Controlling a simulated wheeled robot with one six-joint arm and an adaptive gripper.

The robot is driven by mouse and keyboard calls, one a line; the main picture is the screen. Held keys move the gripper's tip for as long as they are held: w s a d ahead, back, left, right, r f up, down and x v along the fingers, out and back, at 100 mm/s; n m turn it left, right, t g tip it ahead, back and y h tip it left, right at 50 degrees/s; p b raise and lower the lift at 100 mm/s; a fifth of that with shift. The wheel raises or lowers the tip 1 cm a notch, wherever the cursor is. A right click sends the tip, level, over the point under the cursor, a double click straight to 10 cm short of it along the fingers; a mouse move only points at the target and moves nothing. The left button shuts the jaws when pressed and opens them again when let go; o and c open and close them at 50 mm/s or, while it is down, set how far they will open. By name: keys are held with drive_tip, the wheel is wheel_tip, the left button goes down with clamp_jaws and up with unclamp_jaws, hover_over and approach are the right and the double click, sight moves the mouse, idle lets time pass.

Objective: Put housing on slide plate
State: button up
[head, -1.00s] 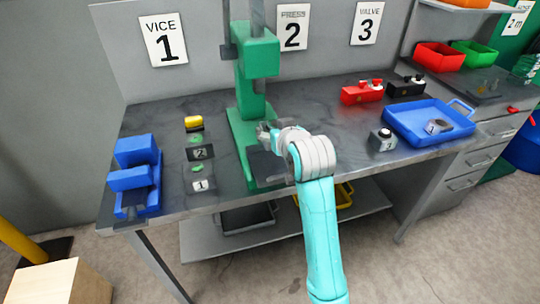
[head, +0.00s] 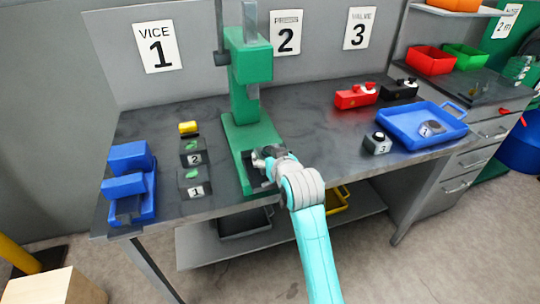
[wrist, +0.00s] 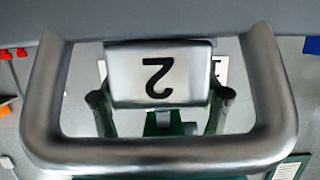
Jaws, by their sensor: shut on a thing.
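In the wrist view a grey metal block marked with an upside-down 2 (wrist: 158,75), seemingly the housing, lies between the two dark fingers of my gripper (wrist: 161,98). My gripper is shut on it. In the head view my gripper (head: 262,158) is low over the front of the green press (head: 243,140). The dark slide plate (head: 249,181) at the press's foot is mostly hidden by my gripper. I cannot tell whether the block touches the plate. A rounded metal loop (wrist: 160,150) fills the wrist view's foreground.
A blue vice (head: 127,190) and number stands 1 (head: 190,183) and 2 (head: 191,152) are to the left. A number 3 block (head: 377,142), a blue tray (head: 405,132) and a red valve box (head: 354,97) are to the right. Bench between press and tray is clear.

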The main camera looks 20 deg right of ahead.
drive_tip(key=o, duration=1.8)
drive_tip(key=shift+f, duration=0.1)
drive_tip(key=v, duration=1.2)
drive_tip(key=shift+r, duration=0.2)
